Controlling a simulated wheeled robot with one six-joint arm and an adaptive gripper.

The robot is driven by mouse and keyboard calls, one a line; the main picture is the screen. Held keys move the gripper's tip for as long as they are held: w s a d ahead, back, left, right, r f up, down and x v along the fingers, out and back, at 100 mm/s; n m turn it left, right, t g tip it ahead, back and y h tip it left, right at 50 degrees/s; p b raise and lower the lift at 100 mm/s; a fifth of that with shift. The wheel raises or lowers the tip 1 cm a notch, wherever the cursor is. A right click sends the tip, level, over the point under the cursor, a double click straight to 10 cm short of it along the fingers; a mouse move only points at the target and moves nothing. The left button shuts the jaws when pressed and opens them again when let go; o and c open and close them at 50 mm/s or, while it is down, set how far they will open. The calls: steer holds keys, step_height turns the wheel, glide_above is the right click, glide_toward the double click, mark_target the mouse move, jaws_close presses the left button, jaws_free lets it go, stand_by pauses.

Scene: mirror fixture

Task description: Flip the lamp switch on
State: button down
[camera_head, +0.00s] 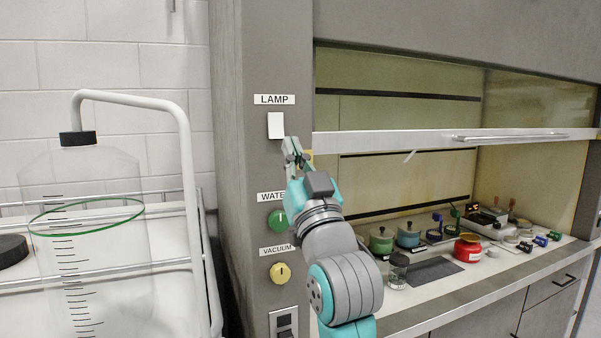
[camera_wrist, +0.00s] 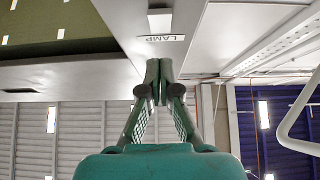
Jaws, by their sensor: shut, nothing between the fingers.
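The lamp switch (camera_head: 275,125) is a small white plate under the LAMP label (camera_head: 274,99) on the grey fume hood post. In the wrist view the switch (camera_wrist: 160,22) and its label (camera_wrist: 161,38) appear upside down at the top. My gripper (camera_head: 290,147) is shut and empty, its fingertips just below and right of the switch in the head view. In the wrist view the closed fingertips (camera_wrist: 159,70) show a gap in the picture below the label. I cannot tell whether they touch the post. The switch's tilt is too small to read.
A green WATER knob (camera_head: 277,219) and a yellow VACUUM knob (camera_head: 280,272) sit lower on the post. The hood sash (camera_head: 440,140) is partly raised at right, over jars and a red container (camera_head: 468,247). A cart with a clear bottle (camera_head: 80,220) stands left.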

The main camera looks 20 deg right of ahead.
mark_target(278, 134)
steer(key=shift+w+r, duration=0.2)
steer(key=shift+w, duration=1.2)
steer(key=shift+w+r, duration=0.2)
steer(key=shift+w, duration=1.2)
steer(key=shift+w+f, duration=0.15)
steer(key=shift+w, duration=0.25)
